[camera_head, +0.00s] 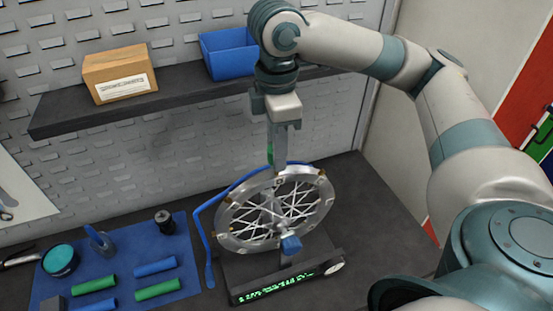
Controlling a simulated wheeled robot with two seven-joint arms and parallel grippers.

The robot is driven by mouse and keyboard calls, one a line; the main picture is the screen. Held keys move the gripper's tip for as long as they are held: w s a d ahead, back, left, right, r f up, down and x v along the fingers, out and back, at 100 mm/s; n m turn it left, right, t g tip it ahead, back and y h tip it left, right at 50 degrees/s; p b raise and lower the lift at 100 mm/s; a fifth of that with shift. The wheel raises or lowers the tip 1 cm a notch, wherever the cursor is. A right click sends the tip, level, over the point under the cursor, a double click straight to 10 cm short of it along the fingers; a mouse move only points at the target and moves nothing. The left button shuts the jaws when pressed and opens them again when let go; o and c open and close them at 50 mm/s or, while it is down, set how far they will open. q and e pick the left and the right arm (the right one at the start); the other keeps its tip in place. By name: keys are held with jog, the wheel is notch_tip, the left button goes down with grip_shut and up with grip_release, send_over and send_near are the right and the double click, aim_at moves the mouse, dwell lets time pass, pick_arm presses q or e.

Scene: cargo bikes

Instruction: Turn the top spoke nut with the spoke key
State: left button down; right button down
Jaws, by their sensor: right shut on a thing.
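The spoked wheel (222,218) with a silver rim stands tilted in a dark stand with a blue knob (291,244). Small brass-coloured nuts sit around its rim; the top one lies by my right fingertips and is partly hidden. My right gripper (278,163) points down at the top of the rim. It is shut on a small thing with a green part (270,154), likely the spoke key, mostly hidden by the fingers. I cannot tell whether it is seated on the nut. My left gripper is not in view.
The stand has a green lit display (275,287). A shelf (185,98) behind holds a cardboard box (120,74) and a blue bin (228,55).

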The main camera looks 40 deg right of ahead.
dwell(0.4)
jog(key=n, duration=0.4)
jog(key=shift+n, duration=0.3)
jog(key=shift+a+n, duration=0.1)
jog(key=shift+n, duration=0.8)
jog(key=shift+n, duration=0.9)
jog(key=n, duration=0.4)
jog(key=shift+n, duration=0.3)
jog(key=shift+n, duration=1.6)
